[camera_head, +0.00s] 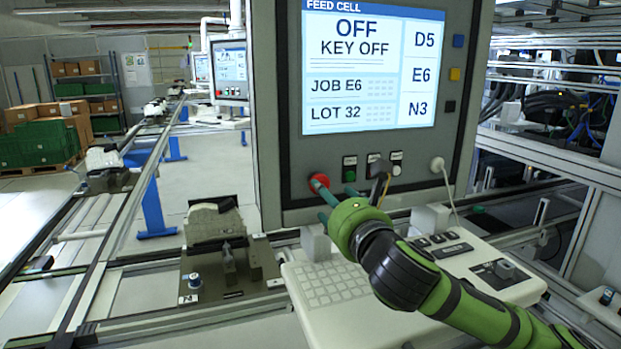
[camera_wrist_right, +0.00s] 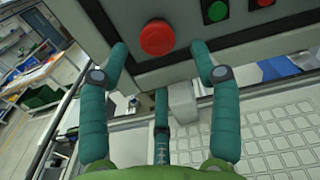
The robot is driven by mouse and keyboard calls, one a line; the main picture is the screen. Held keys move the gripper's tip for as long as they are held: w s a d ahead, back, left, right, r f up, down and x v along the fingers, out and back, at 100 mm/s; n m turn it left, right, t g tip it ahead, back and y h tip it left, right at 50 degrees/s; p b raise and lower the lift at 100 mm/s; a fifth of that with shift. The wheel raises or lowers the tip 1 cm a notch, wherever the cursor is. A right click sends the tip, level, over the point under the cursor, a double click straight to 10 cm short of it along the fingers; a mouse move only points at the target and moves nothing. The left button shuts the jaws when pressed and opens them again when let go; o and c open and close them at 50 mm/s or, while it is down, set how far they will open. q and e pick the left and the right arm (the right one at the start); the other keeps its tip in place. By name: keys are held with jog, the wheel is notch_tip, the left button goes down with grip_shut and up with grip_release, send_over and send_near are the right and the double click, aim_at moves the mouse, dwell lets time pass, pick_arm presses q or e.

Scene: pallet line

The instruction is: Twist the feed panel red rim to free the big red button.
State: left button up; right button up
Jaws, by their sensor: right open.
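The big red button (camera_head: 319,181) with its red rim sits at the lower left of the feed panel (camera_head: 280,120). In the right wrist view the red button (camera_wrist_right: 157,38) shows as a round red cap at the top middle; the rim cannot be told clearly from the cap. My right gripper (camera_head: 331,198) is in front of the panel's lower edge. In the right wrist view the gripper (camera_wrist_right: 159,52) is open, with teal fingers left and right of the button and a third finger below it. No finger is clearly touching it. My left gripper is not in view.
The panel screen (camera_head: 370,70) reads OFF, KEY OFF. A green button (camera_head: 349,169) and other small controls lie right of the red button. A white keyboard console (camera_head: 335,283) lies below the gripper. A rail with a fixture (camera_head: 215,225) stands at left.

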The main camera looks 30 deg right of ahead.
jog(key=p+x, duration=0.1)
jog(key=x, duration=0.1)
jog(key=p+x, duration=0.1)
jog(key=x, duration=0.2)
jog(key=shift+w+r+p, duration=0.2)
jog(key=shift+w+p, duration=0.15)
jog(key=shift+p, duration=0.05)
jog(key=shift+w+f, duration=0.1)
jog(key=shift+w, duration=0.1)
jog(key=shift+d, duration=0.1)
jog(key=shift+s, duration=0.1)
jog(key=c, duration=1.2)
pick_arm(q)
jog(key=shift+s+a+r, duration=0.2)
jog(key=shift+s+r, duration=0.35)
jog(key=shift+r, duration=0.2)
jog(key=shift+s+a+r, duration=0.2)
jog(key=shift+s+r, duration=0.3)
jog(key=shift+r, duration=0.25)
